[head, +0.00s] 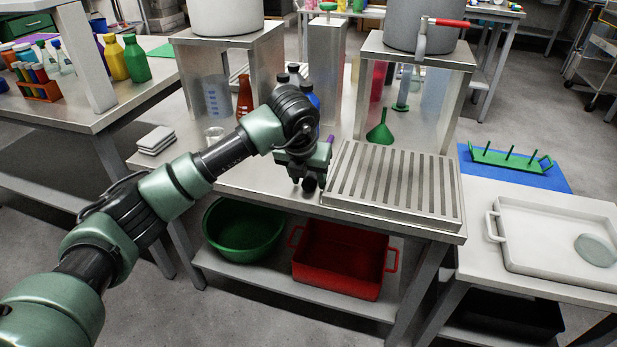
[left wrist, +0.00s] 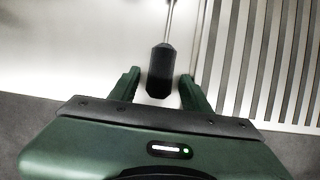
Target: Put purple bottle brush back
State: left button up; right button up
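My left gripper (head: 308,182) is low over the front of the steel table, just left of the slatted rack. In the left wrist view the fingers (left wrist: 160,88) stand apart on both sides of a black handle (left wrist: 160,72), with a gap on each side. A thin metal rod runs from the handle away from the gripper. In the head view the dark handle end (head: 310,184) shows at the gripper, and a small purple bit (head: 330,141) shows behind it, apparently the brush head. The rest of the brush is hidden by my gripper. My right gripper is out of view.
The slatted metal rack (head: 432,214) lies right of my gripper. A green pegged holder (head: 510,159) sits on a blue mat (head: 545,180) at right.

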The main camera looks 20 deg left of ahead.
pick_arm(q)
jog(key=shift+r, duration=0.3)
jog(key=p+v, duration=0.1)
jog(key=v, duration=1)
jog(key=shift+s+r+p, duration=0.25)
jog(key=shift+p, duration=0.05)
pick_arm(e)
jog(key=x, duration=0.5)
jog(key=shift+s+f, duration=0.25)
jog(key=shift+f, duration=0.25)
